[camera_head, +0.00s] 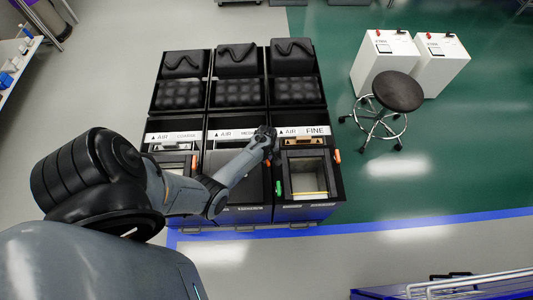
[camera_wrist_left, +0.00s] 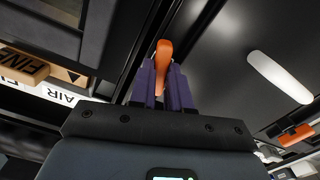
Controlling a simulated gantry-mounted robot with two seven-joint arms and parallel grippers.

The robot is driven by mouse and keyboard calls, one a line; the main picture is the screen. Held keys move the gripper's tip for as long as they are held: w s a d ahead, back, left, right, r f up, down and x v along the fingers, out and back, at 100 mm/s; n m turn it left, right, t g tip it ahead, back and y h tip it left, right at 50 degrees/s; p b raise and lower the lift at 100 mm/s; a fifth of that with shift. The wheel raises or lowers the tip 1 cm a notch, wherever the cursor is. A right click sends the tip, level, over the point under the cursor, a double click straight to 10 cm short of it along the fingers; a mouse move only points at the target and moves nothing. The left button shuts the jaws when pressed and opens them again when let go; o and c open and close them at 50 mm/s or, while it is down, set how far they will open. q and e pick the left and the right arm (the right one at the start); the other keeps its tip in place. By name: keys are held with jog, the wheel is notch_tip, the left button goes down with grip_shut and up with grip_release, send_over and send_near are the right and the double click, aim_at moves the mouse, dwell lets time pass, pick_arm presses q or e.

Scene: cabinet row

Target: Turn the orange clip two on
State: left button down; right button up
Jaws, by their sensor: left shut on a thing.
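The left gripper (camera_wrist_left: 163,85) is shut on an orange clip (camera_wrist_left: 164,50) in the left wrist view. The clip's curved orange body stands up between the two purple fingers, its top end clear of them. In the head view, my left arm reaches across the middle cabinet to the edge of the right cabinet, labelled FINE (camera_head: 314,131), with the left gripper (camera_head: 270,135) at that edge. The fingers and the held part are too small to make out there. An orange piece (camera_head: 267,163) shows just below my wrist. The right gripper is out of view.
Another orange clip (camera_wrist_left: 297,135) shows at lower right in the wrist view. In the head view, orange clips sit on the left cabinet (camera_head: 195,162) and the right side (camera_head: 337,156), with a green one (camera_head: 278,187) lower down. A stool (camera_head: 397,92) stands to the right.

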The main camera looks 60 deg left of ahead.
pick_arm(q)
jog(key=n+p, duration=0.1)
jog(key=n, duration=0.1)
jog(key=shift+w+r+n, duration=0.1)
jog(key=shift+n, duration=0.3)
jog(key=n, duration=0.3)
jog(key=shift+n, duration=0.3)
jog(key=n, duration=0.3)
jog(key=shift+n, duration=0.3)
jog(key=n, duration=0.4)
jog(key=shift+b, duration=0.3)
jog(key=shift+n, duration=0.3)
jog(key=c, duration=1.1)
grip_release()
